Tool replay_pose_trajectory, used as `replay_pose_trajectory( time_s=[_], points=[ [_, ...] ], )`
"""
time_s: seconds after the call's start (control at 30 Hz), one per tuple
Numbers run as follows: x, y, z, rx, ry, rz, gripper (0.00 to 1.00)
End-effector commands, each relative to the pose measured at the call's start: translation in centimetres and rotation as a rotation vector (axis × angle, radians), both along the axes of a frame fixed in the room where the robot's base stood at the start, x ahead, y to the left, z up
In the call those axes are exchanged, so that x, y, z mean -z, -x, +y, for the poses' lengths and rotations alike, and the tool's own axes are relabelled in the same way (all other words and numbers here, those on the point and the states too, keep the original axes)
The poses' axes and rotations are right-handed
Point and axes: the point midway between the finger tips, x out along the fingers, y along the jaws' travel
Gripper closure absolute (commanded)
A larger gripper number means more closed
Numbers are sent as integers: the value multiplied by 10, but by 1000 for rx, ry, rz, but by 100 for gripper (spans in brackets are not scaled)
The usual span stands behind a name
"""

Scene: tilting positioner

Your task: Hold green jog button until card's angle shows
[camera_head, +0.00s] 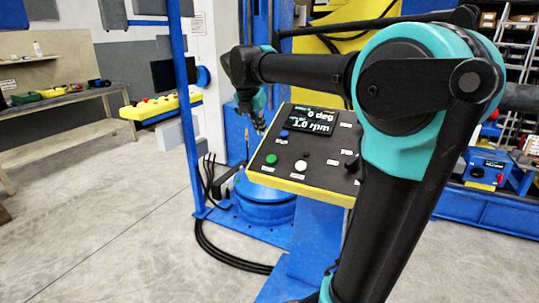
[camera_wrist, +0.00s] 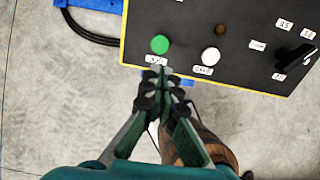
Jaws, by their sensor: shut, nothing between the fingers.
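The green jog button (camera_head: 271,159) is a round cap on the dark sloped control panel (camera_head: 322,178) with yellow edges. In the wrist view, the green button (camera_wrist: 160,44) lies just beyond my fingertips, above a small white label. My gripper (camera_head: 259,127) is at the panel's left side. In the wrist view, my gripper (camera_wrist: 160,74) has its fingers together and empty, and appears apart from the button. The panel's display (camera_head: 312,119) reads "0 deg" and "1.0 rpm". I cannot make out a card with an angle.
A white button (camera_wrist: 210,55), a brown button (camera_wrist: 220,29) and a black knob (camera_wrist: 296,55) are right of the green one. A blue button (camera_head: 284,134) sits below the display. A blue post (camera_head: 186,110) and black cables (camera_head: 222,253) are left of the panel.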

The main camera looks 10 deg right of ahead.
Motion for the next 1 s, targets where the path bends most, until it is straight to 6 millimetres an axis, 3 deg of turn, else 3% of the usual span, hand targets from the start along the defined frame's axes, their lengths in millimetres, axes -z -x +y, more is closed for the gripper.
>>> replay_pose_trajectory(
  time_s=[0.3, 0.47, 1.0],
  points=[
    [1, 0, 0, -1, 0, 0, 100],
    [11, -5, -4, 0, 0, 0, 100],
    [98, -42, -31, 2, -1, 0, 100]
  ],
)
